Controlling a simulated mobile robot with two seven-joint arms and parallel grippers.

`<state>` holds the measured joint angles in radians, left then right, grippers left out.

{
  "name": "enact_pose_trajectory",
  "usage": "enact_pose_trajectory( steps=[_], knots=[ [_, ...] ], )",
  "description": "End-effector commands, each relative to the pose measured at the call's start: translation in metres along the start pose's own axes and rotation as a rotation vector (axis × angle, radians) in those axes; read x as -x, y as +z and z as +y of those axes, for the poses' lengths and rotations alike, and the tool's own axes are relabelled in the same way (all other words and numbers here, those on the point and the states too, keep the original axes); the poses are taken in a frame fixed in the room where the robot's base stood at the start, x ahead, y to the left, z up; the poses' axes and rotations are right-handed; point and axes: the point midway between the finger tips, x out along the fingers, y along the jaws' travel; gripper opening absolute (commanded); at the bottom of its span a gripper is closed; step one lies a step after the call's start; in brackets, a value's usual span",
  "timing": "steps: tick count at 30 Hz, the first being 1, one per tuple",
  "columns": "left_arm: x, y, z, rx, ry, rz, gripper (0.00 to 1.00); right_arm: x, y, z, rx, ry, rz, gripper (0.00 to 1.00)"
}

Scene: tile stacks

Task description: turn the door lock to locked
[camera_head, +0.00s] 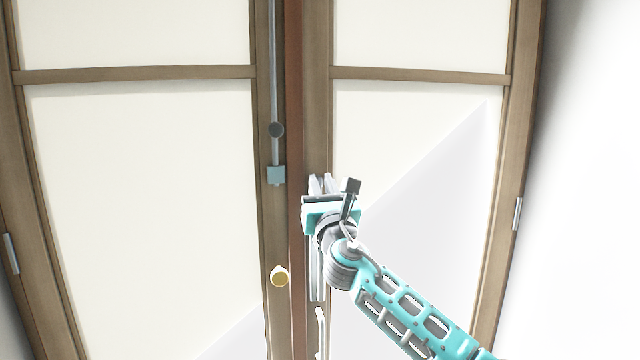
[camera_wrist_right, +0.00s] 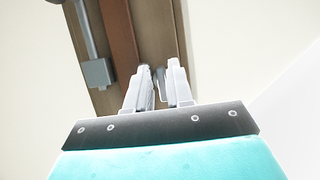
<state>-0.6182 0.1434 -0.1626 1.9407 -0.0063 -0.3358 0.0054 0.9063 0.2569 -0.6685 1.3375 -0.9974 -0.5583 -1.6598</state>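A double door with brown wood frames and cream panels fills the head view; its right leaf (camera_head: 420,75) is behind my right gripper (camera_head: 320,182). My right gripper points at the frame of this leaf, just right of the red-brown centre strip. In the right wrist view my right gripper (camera_wrist_right: 161,78) has its two pale fingers a little apart. A small grey part (camera_wrist_right: 160,80), perhaps the door lock, shows in the gap between them. I cannot tell whether the fingers touch it. The lock's turn position is hidden. My left gripper is out of view.
A gold knob (camera_head: 279,276) sits lower. A pale handle (camera_head: 320,330) is below my gripper. A white wall (camera_head: 595,180) stands at right.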

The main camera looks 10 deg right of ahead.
Motion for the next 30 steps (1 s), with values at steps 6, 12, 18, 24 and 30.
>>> enact_pose_trajectory(
  steps=[6,12,18,24,30],
  knots=[
    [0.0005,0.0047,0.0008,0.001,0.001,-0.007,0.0,-0.0126,0.0003,0.0003,0.0,0.0,0.0,0.21],
    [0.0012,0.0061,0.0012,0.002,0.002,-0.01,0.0,-0.0139,0.0002,0.0002,0.0,0.001,0.0,0.21],
    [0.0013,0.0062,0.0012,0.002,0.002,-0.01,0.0,-0.0137,0.0,0.0001,0.0,0.0,0.0,0.12],
    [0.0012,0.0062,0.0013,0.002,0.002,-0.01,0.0,-0.0135,-0.0001,0.0001,0.0,0.001,0.001,0.0],
    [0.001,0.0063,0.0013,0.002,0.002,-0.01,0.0,-0.0133,-0.0004,0.0002,-0.003,-0.001,0.001,0.0]
  ],
)
